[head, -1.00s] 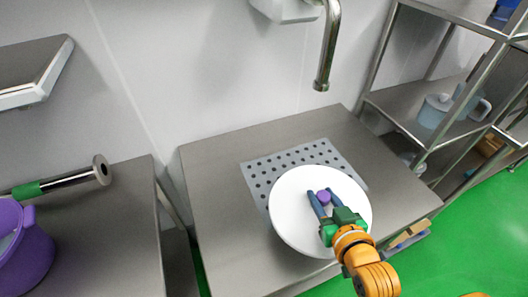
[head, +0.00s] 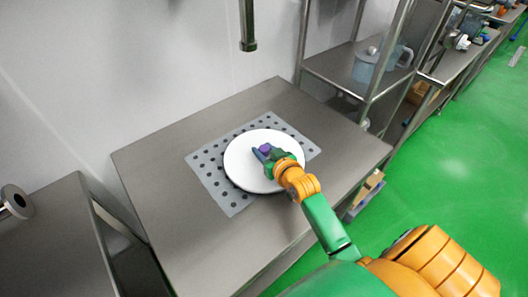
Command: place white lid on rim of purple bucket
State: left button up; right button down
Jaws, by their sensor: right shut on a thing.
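The round white lid (head: 240,165) is over the perforated mat on the middle metal table, lying roughly flat. I cannot tell if it touches the mat or hangs just above it. Its small purple knob (head: 265,149) is at my right gripper (head: 262,152), which is shut on the knob. The fingers and wrist cover part of the lid's right side. My right arm reaches in from the bottom right. The purple bucket is not in view now, and neither is my left gripper.
The grey perforated mat (head: 217,190) lies on the metal table (head: 165,165), otherwise clear. A second table (head: 55,235) at left carries a metal cylinder (head: 17,203). A tap pipe (head: 248,30) hangs above. Metal shelving with a pale blue jug (head: 372,66) stands at the back right.

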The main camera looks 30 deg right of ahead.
jog(key=shift+f, duration=0.25)
jog(key=shift+c, duration=2.4)
grip_release()
